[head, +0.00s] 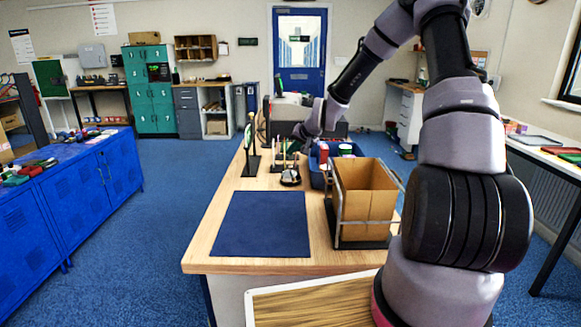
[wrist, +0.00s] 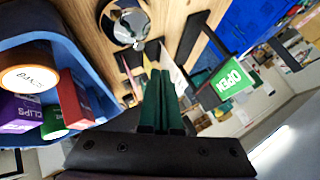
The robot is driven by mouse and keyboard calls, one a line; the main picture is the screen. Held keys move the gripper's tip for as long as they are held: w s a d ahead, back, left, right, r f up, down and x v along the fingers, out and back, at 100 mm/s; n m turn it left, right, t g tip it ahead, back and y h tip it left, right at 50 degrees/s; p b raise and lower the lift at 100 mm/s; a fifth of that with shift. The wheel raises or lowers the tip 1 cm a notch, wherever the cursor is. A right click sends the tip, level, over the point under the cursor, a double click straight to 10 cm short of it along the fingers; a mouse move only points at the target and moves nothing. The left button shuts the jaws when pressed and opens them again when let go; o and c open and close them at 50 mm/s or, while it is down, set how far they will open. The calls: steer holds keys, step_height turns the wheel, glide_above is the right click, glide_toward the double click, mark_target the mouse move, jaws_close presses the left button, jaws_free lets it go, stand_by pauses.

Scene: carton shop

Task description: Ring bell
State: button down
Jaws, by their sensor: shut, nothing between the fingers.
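A bell with a shiny silver dome (wrist: 130,24) stands on the wooden counter at the top of the wrist view, beyond the fingertips. In the head view, a small dark round thing (head: 290,178) on the counter seems to be the bell; its detail is too small to tell. My gripper (wrist: 157,72) is shut and empty, its dark green fingers side by side and pointing towards the bell's side of the counter. The fingers look apart from the bell. In the head view my gripper is low over the counter's far part, its fingertips hard to make out.
A blue bin (wrist: 72,27) with several boxes and tubs stands left of my fingers in the wrist view. A green OPEN sign (wrist: 232,80) is to their right. The head view shows a dark blue mat (head: 262,224) and a brown carton (head: 366,200) nearer on the counter.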

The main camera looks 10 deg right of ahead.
steer(key=shift+f, duration=1.2)
steer(key=shift+f, duration=0.1)
stand_by(1.1)
steer(key=shift+f, duration=0.3)
steer(key=shift+f, duration=0.5)
stand_by(0.6)
steer(key=shift+r, duration=0.95)
step_height(320, 180, up, 5)
stand_by(0.6)
